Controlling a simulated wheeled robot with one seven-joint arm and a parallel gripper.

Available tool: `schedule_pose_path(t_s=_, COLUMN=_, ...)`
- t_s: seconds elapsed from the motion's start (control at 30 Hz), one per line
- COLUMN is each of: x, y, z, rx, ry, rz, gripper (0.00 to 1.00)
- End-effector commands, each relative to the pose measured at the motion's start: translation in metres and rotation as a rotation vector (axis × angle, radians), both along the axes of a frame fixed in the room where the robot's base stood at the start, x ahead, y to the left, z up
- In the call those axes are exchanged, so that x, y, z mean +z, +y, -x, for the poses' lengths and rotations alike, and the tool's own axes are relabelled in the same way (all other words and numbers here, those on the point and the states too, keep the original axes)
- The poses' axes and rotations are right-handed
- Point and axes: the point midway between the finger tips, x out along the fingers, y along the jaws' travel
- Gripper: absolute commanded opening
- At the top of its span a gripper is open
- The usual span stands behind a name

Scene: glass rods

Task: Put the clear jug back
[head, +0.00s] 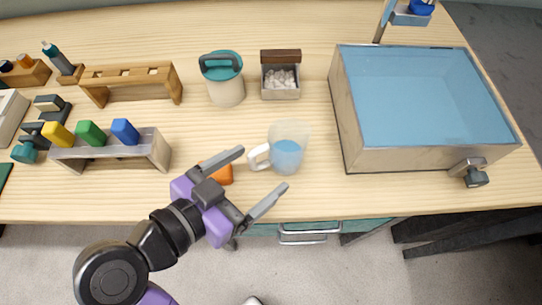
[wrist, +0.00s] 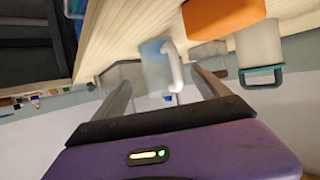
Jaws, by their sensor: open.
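The clear jug (head: 287,147) stands upright on the wooden table, left of the metal basin. It has a white handle on its left side and blue liquid inside. In the wrist view the jug (wrist: 157,67) shows ahead, between and beyond the fingertips, with its white handle toward the right. My gripper (head: 255,178) is open and empty at the front of the table. Its fingers point toward the jug and are apart from it. In the wrist view both fingers of my gripper (wrist: 165,92) are spread.
An orange block (head: 222,174) lies partly hidden behind my gripper. A teal-lidded canister (head: 226,92) and a box of white pieces (head: 280,82) stand behind. The metal basin (head: 357,158) of blue water is at right. A rack (head: 150,150) with coloured blocks is at left.

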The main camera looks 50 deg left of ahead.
Motion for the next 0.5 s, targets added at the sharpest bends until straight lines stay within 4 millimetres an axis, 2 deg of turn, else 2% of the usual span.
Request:
schedule_pose_path(t_s=0.03, x=0.004, y=0.000, z=0.009, rx=0.003, ry=0.000, rz=-0.002, gripper=0.85)
schedule_pose_path(t_s=0.2, x=0.013, y=-0.002, z=0.030, rx=0.003, ry=0.000, rz=-0.001, gripper=0.85)
schedule_pose_path(t_s=0.5, x=0.016, y=-0.003, z=0.039, rx=0.000, ry=0.000, rz=-0.001, gripper=0.85)
